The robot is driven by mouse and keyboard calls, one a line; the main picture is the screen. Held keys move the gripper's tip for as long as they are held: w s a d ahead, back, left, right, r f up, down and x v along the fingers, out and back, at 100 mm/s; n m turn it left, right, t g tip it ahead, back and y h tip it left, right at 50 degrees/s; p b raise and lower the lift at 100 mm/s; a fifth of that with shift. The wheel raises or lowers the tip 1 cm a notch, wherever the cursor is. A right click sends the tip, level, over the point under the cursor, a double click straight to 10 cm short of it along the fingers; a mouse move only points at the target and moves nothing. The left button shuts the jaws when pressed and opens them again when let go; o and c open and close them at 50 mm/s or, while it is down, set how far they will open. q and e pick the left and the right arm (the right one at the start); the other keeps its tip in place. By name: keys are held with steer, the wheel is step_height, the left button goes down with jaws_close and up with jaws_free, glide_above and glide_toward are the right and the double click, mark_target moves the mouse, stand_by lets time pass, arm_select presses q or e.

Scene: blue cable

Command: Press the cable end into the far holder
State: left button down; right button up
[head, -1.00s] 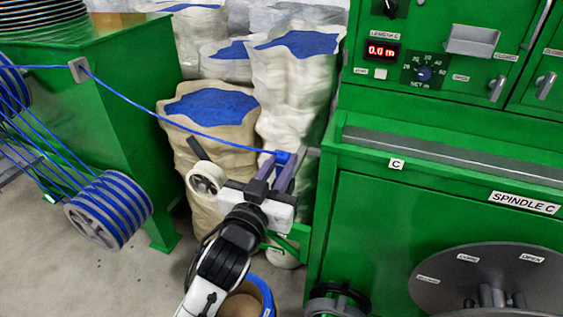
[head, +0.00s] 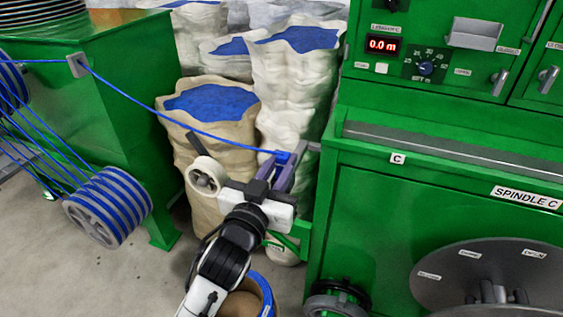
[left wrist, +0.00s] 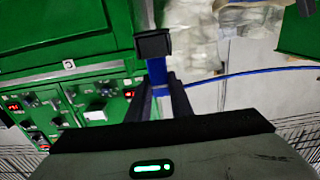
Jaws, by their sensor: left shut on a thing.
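The blue cable (head: 187,127) runs from a small grey guide (head: 77,65) on the left green cabinet down to my left gripper (head: 283,168). My left gripper is shut on the cable's blue end (head: 284,157). A small grey holder (head: 312,147) sticks out from the left edge of the spindle machine, close beside the fingertips. In the left wrist view, the blue end (left wrist: 157,72) stands between the fingers (left wrist: 161,98), with a dark block (left wrist: 153,43) just beyond it. I cannot tell whether the end touches the holder. The right gripper is out of view.
The green spindle machine (head: 350,210) fills the right side. Sacks of blue granules (head: 207,103) stand behind the cable. A striped cable reel (head: 108,207) is at the left. A round tub (head: 262,290) stands below my arm.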

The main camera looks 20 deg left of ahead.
arm_select(q)
steer(key=shift+f+b, duration=0.35)
steer(key=shift+f, duration=0.2)
steer(key=c, duration=1.5)
jaws_free()
